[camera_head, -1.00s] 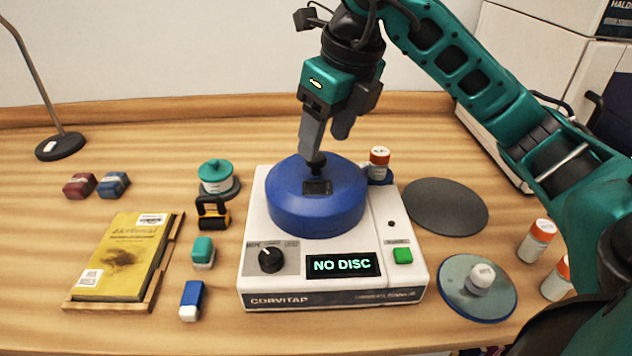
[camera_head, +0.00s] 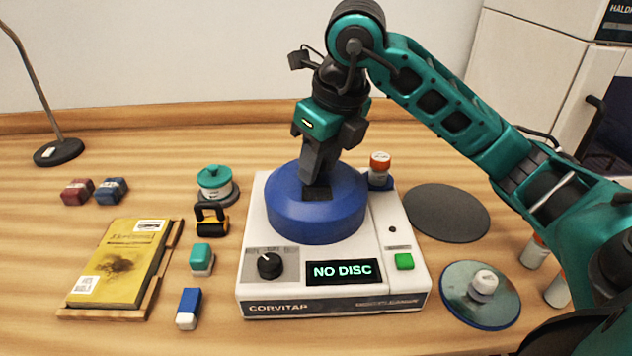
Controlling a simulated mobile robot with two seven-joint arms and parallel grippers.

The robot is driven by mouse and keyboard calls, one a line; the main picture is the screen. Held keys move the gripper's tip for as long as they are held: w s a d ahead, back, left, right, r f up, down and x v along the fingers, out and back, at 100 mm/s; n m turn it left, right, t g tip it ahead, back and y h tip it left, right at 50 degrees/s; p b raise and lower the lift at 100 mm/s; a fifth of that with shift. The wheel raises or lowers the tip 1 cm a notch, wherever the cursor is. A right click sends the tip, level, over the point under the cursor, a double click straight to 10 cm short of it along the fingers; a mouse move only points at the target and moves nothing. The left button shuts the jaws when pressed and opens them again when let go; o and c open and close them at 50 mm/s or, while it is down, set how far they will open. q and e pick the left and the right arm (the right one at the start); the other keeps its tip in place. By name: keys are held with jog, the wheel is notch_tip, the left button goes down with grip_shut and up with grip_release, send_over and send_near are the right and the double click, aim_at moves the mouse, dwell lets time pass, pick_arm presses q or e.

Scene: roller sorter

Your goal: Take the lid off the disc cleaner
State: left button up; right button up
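The disc cleaner (camera_head: 258,297) is a white box with a screen reading "NO DISC", a black dial (camera_head: 270,265) and a green button (camera_head: 404,261). Its round blue lid (camera_head: 316,220) sits on top, level. My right gripper (camera_head: 316,181) points down at the middle of the lid, its fingertips at the black knob, which they hide. The fingers overlap in this view, so I cannot tell whether they are closed on the knob. My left gripper is not in view.
A dark round mat (camera_head: 446,208) lies right of the cleaner, with a disc (camera_head: 455,303) bearing a white-topped piece in front.

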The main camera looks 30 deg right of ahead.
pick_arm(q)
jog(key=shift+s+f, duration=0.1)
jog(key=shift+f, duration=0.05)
pick_arm(e)
grip_shut()
jog(key=shift+r, duration=0.15)
pick_arm(q)
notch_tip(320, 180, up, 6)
jog(key=p, duration=0.6)
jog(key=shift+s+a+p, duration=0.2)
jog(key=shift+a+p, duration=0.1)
jog(key=shift+p, duration=0.1)
pick_arm(e)
notch_tip(320, 180, up, 20)
